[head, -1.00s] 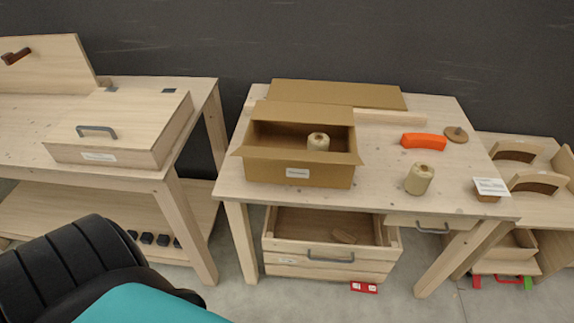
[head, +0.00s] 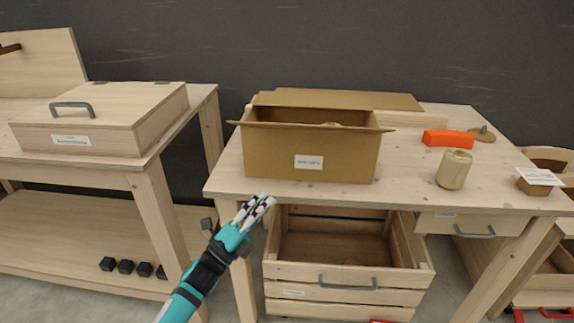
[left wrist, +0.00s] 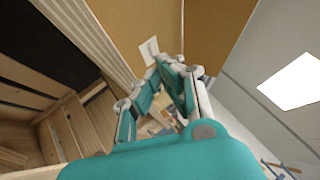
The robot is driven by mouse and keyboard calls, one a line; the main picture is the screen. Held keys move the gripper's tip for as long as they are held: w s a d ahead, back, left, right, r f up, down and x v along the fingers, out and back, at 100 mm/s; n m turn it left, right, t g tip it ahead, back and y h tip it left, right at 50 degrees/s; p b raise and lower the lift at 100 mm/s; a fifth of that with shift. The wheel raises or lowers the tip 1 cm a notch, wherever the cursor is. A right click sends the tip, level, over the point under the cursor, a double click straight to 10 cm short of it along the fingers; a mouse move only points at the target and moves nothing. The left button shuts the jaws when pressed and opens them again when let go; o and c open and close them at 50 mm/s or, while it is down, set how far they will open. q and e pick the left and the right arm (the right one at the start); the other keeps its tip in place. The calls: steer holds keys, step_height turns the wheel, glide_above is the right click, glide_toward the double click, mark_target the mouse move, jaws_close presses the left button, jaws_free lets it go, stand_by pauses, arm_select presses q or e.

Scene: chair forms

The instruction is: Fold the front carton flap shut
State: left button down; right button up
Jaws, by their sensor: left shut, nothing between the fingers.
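The open cardboard carton (head: 268,160) stands on the wooden table with a white label on its front wall. Its front flap (head: 290,126) juts outward from the front rim and shows almost edge-on. A back flap (head: 300,98) stands behind the opening. Only the top of a cream spool (head: 333,125) shows inside the carton. My left gripper (head: 263,203) is shut and empty, below and in front of the carton, near the table's front edge. In the left wrist view, the carton (left wrist: 215,35) and its label are beyond the fingers (left wrist: 165,68). My right gripper is not in view.
An orange block (head: 448,138), a cream spool (head: 454,169) and a small card holder (head: 536,180) are right of the carton. An open drawer (head: 345,288) juts out below the tabletop. A lidded wooden box (head: 110,120) stands on the left table.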

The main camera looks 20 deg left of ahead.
arm_select(q)
steer(key=s+d+r+m+g+h+b, duration=0.2)
steer(key=s+r+m+g+h, duration=0.3)
steer(key=m+h, duration=0.6)
steer(key=w+d+r+p, duration=0.1)
steer(key=w+d+r, duration=0.2)
steer(key=w+r, duration=0.1)
steer(key=w+d+r+m+y+p, duration=0.1)
steer(key=w+d+r, duration=0.1)
steer(key=w+r, duration=0.2)
steer(key=shift+w+d+r+m+t, duration=0.3)
steer(key=shift+d+r+t, duration=0.1)
steer(key=shift+r, duration=1)
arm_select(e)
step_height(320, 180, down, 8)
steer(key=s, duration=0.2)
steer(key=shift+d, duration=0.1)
arm_select(q)
steer(key=shift+w+r, duration=0.1)
steer(key=shift+w, duration=0.05)
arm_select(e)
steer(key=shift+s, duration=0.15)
